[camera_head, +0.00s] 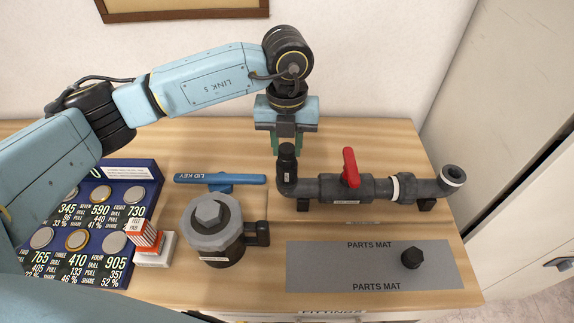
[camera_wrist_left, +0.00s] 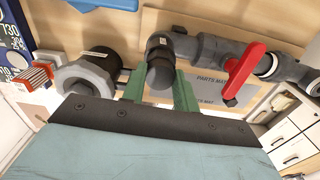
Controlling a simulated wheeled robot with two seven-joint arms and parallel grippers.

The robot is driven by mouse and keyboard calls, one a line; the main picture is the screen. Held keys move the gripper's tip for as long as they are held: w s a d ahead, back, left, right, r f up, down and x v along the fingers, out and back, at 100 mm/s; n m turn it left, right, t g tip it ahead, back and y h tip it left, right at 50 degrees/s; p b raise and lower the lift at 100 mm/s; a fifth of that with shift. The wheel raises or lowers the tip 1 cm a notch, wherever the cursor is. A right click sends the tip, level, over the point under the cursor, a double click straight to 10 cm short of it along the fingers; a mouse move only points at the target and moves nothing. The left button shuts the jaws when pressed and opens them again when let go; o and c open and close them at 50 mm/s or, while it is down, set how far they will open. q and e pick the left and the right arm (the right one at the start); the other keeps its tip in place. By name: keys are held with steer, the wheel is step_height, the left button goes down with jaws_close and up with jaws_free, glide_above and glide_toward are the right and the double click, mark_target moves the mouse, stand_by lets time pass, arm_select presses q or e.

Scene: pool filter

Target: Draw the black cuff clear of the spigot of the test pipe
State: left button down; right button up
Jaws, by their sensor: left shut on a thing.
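The test pipe (camera_head: 330,187) lies along the back of the bench, with a red-handled valve (camera_head: 350,168) in its middle. At its left end an elbow turns upward, and the black cuff (camera_head: 287,152) sits upright at the top of it. I see no clear gap between cuff and pipe; the spigot itself is hidden. My left gripper (camera_head: 287,143) comes down from above, with its green fingers shut on the cuff. In the left wrist view the cuff (camera_wrist_left: 160,70) shows between the two green fingers (camera_wrist_left: 160,92). My right gripper is not in view.
A grey parts mat (camera_head: 340,268) lies in front of the pipe, with a black fitting (camera_head: 413,258) at its right. A filter pot (camera_head: 210,225) and a blue lid key (camera_head: 220,180) stand left of it. A blue display board (camera_head: 125,170) with round discs and a red-striped box (camera_head: 145,235) are farther left.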

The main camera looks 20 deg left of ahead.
arm_select(q)
steer(key=shift+r, duration=0.1)
steer(key=shift+r+p, duration=1.7)
steer(key=shift+r, duration=1.05)
steer(key=shift+f, duration=0.1)
